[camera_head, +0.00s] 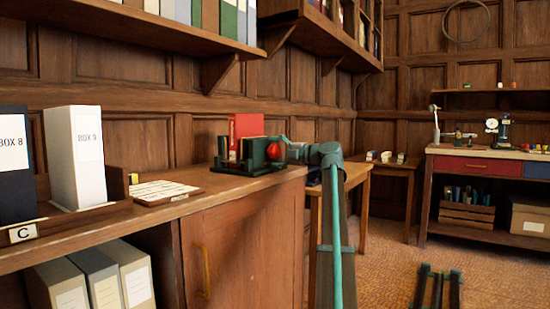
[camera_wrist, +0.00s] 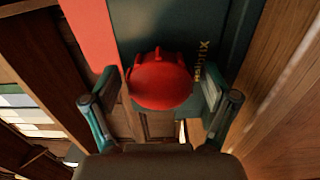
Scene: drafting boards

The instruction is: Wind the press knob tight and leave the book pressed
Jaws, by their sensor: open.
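A dark green book press (camera_head: 232,163) stands on the wooden counter, with a red book (camera_head: 246,126) upright in it. The press's red knob (camera_head: 273,151) is on its right side. In the wrist view the round, ridged red knob (camera_wrist: 160,82) sits in front of the dark green press plate (camera_wrist: 225,25), which bears gold lettering. The red book (camera_wrist: 90,30) shows at upper left. My gripper (camera_wrist: 161,88) is open, one finger on each side of the knob, with small gaps apparent. In the head view my gripper (camera_head: 287,152) is at the knob, small and partly hidden.
A card tray (camera_head: 163,192) lies left of the press. White and dark box files (camera_head: 76,150) stand further left. A shelf (camera_head: 150,30) hangs above the counter.

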